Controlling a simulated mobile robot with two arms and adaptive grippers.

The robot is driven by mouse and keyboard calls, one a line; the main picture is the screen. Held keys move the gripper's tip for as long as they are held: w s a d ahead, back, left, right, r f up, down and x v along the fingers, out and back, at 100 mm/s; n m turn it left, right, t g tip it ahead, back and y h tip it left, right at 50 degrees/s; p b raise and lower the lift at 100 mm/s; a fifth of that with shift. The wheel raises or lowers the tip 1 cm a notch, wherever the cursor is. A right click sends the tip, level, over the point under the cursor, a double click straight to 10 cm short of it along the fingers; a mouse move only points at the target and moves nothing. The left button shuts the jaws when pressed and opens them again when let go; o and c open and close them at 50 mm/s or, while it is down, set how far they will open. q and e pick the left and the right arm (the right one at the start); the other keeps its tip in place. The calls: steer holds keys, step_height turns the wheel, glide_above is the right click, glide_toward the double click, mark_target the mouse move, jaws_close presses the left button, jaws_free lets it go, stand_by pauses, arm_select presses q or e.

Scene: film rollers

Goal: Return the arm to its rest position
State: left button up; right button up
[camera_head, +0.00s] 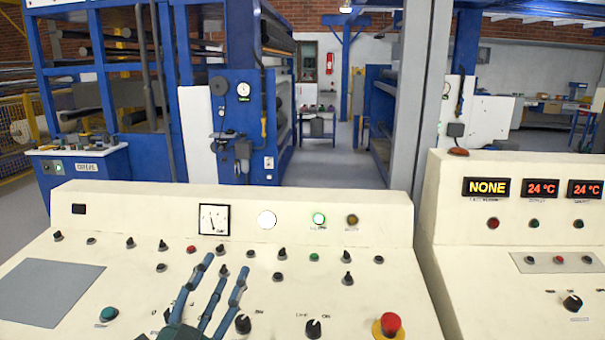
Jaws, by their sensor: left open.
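My left gripper (212,284) shows at the bottom of the head view, over the cream control panel (130,209). Its blue-grey fingers are spread open and point up and away across the knobs, with nothing between them. Its wrist is cut off by the bottom edge. The fingers hide a few of the panel's controls, and I cannot tell whether they touch the surface. My right gripper is not in view.
Close by are a red mushroom button (390,323), black knobs (314,327) and a green button (109,314). A second console (515,215) with a "NONE" display (486,187) stands at right. Blue roller machines (245,110) and a grey post (415,100) stand behind.

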arm_select(q)
steer(key=s+a+f+n+g+y, duration=0.2)
steer(key=s+f+n+g, duration=0.15)
steer(key=f, duration=0.45)
steer(key=s+a+f+n+g+y, duration=0.1)
steer(key=s+a+f+n+g, duration=0.2)
steer(key=f, duration=0.4)
steer(key=s+a+f+n+g+y, duration=0.2)
steer(key=s+f, duration=0.2)
steer(key=f, duration=0.4)
steer(key=s+d+f+n+g+h, duration=0.1)
steer(key=s+f+g, duration=0.35)
steer(key=s, duration=0.55)
steer(key=s+d+f+n+g, duration=0.1)
steer(key=s+f+g, duration=0.4)
steer(key=s, duration=0.4)
step_height(320, 180, down, 28)
steer(key=s, duration=0.2)
steer(key=s+a+f+g, duration=0.1)
steer(key=s+a+f, duration=0.2)
steer(key=s+f, duration=1.2)
steer(key=shift+s+a+f+m, duration=0.2)
steer(key=shift+s+f+m, duration=0.2)
steer(key=shift+s, duration=0.7)
